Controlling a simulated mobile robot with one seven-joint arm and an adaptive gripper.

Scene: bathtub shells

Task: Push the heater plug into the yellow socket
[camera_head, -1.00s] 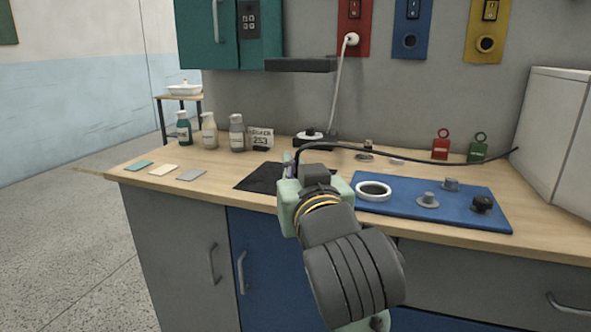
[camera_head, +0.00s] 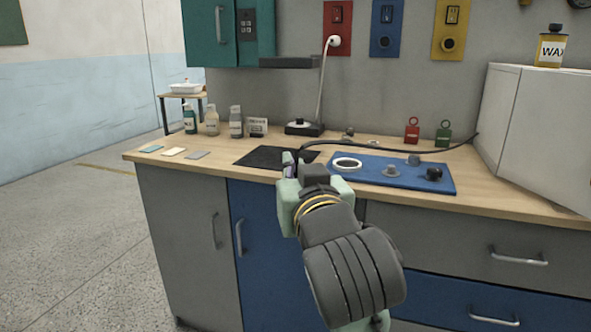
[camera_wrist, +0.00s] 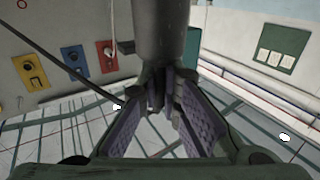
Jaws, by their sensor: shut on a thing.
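The yellow socket (camera_head: 447,43) is on the back wall at upper right in the head view, a yellow plate with a switch above a round dark outlet. It also shows at far left in the wrist view (camera_wrist: 30,72). My gripper (camera_head: 290,163) is over the counter's front part, low and left of the socket and well apart from it. In the wrist view my gripper (camera_wrist: 163,108) is shut on a dark grey cylinder, apparently the heater plug (camera_wrist: 160,32). In the head view my gripper mostly hides it. A black cable (camera_head: 400,152) runs from there to the white box.
A blue tray (camera_head: 440,185) with a white ring and small knobs lies right of my gripper. A white plug fills the red socket (camera_head: 337,20); the blue socket (camera_head: 387,40) is empty. A dark shelf (camera_head: 290,62) juts out left. A white box (camera_head: 545,120) stands right.

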